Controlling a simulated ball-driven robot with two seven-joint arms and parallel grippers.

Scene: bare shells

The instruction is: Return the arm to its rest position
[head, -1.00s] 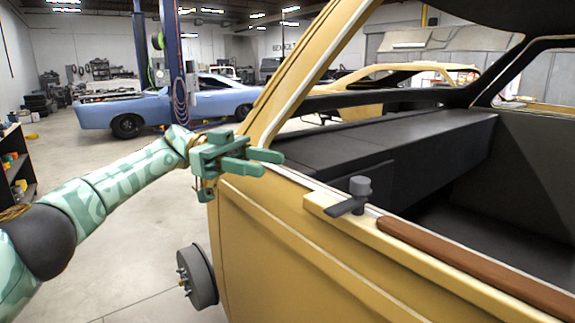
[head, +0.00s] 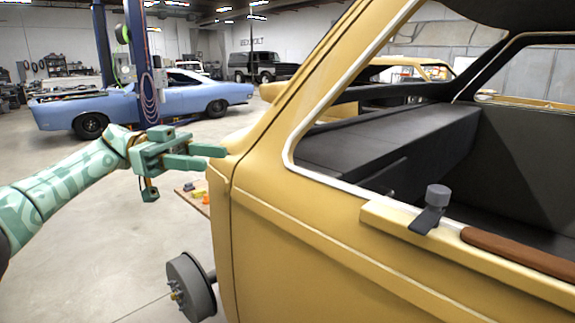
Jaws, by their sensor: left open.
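My left gripper (head: 208,156) is at the left of the head view, at the end of my green patterned left arm (head: 65,190). Its two fingers point right, spread apart, with nothing between them. The fingertips are close to the front edge of the yellow car shell (head: 300,245), near the base of its windscreen pillar; I cannot tell whether they touch it. My right gripper is not in view.
A grey-headed tool (head: 432,207) rests on the shell's door sill beside a brown strip (head: 520,252). A grey wheel hub (head: 190,287) sticks out low at the shell's front. A blue car (head: 150,103) stands behind.

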